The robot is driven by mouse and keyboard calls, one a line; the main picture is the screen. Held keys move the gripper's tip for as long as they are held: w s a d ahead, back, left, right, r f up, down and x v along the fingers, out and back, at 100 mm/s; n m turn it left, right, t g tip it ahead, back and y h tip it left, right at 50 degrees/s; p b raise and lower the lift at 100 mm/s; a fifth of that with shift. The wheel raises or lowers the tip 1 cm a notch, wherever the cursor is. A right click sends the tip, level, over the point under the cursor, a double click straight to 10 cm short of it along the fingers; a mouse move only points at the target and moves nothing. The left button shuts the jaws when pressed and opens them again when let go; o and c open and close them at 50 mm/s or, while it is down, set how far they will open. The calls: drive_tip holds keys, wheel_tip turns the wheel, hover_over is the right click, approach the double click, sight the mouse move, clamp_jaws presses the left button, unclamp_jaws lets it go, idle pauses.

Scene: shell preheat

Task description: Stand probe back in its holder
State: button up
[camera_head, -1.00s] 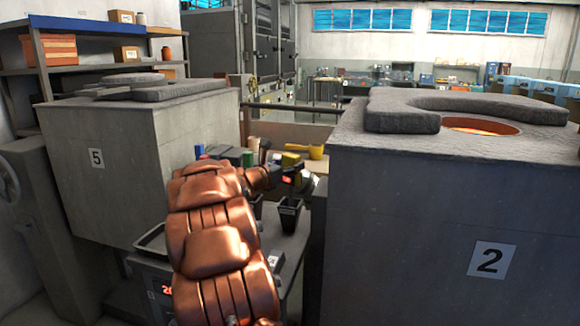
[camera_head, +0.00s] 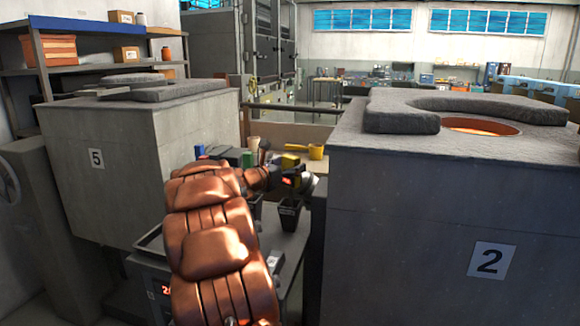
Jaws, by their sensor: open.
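My gripper (camera_head: 302,188) is at the end of my copper-coloured padded arm, over the worktop between the two furnace blocks. It is small and dark in this view, and its fingertips are hard to make out. A black tapered holder cup (camera_head: 289,216) stands on the worktop just below the gripper. A second dark cup partly shows to its left behind my arm. I cannot make out the probe for certain. A small yellow block (camera_head: 290,160) shows just behind the gripper, and I cannot tell whether it is part of the probe.
Grey furnace block 5 (camera_head: 140,160) stands at left, block 2 (camera_head: 420,230) close at right with a glowing opening on top. Green (camera_head: 247,159) and blue (camera_head: 199,152) items and a yellow handled pot (camera_head: 316,152) stand behind the arm. The worktop (camera_head: 285,250) has some bare room in front.

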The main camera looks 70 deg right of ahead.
drive_tip(key=v, duration=1.1)
drive_tip(key=shift+a, duration=0.4)
drive_tip(key=s+a+f+m+y, duration=0.5)
drive_tip(key=a+f, duration=0.1)
drive_tip(key=a, duration=1.2)
drive_tip(key=s+a+f+m+t+y, duration=0.1)
drive_tip(key=s+a+f+m+y, duration=0.3)
drive_tip(key=a, duration=1.4)
drive_tip(key=s+a+f+m+t+y, duration=0.1)
drive_tip(key=s+a+f+m+y, duration=0.4)
drive_tip(key=a, duration=1.3)
wheel_tip(320, 180, down, 5)
drive_tip(key=s+y, duration=0.1)
drive_tip(key=y, duration=0.2)
drive_tip(key=shift+a+f+m, duration=0.2)
drive_tip(key=shift+a+m, duration=0.1)
